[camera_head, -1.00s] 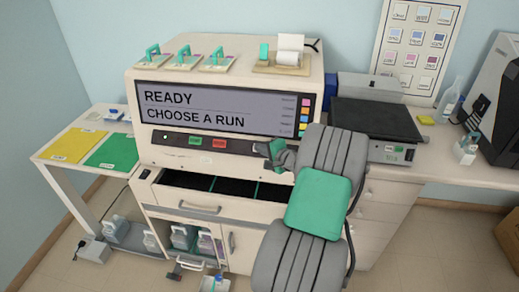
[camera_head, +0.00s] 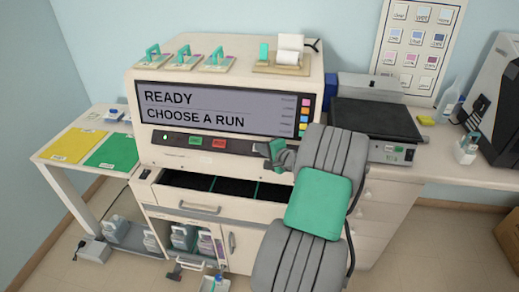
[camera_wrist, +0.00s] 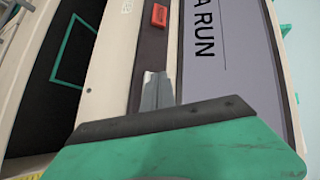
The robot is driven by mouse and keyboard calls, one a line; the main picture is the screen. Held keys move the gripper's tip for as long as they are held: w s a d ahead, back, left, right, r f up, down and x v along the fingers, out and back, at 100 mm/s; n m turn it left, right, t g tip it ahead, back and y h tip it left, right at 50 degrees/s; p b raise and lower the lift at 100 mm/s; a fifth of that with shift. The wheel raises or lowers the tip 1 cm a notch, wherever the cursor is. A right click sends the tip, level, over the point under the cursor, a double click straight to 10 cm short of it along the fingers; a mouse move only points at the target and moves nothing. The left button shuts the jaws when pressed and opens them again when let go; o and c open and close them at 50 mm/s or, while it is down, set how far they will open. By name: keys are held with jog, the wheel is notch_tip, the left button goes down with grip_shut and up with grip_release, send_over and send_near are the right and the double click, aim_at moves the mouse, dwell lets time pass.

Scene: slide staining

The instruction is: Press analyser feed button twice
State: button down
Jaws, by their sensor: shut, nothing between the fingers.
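The analyser (camera_head: 150,185) is a large cream machine whose screen (camera_head: 225,112) reads "READY CHOOSE A RUN". On the dark strip below the screen are a green button (camera_head: 195,142) and a red button (camera_head: 219,143); the red one also shows in the wrist view (camera_wrist: 159,15). A column of small coloured keys (camera_head: 304,118) runs down the screen's right side. I cannot read which button is feed. My gripper (camera_head: 259,149) is shut and empty, in front of the strip, right of the red button. In the wrist view its fingertips (camera_wrist: 153,76) overlap the strip; contact cannot be told.
An open drawer (camera_head: 200,208) juts out below the strip. A paper-roll printer (camera_head: 290,48) and several green-handled racks stand on top of the analyser. A dark-topped unit (camera_head: 375,120) is to the right, a side table with yellow and green mats (camera_head: 112,152) to the left.

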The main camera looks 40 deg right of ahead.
jog(key=shift+f, duration=0.1)
jog(key=shift+w+d+f+b, duration=0.2)
jog(key=shift+w+d+b, duration=0.05)
jog(key=shift+b, duration=0.15)
jog(key=shift+w+d+f+b, duration=0.1)
jog(key=shift+d+f+b, duration=0.05)
jog(key=shift+f+b, duration=0.15)
dwell(0.4)
jog(key=shift+r, duration=0.1)
jog(key=shift+s+a+r+p, duration=0.35)
jog(key=shift+a+r+p, duration=0.05)
jog(key=shift+r+p, duration=0.1)
jog(key=s+a+r+p, duration=0.2)
jog(key=r+p, duration=0.1)
jog(key=shift+a+r, duration=0.25)
jog(key=shift+a, duration=0.15)
dwell(0.3)
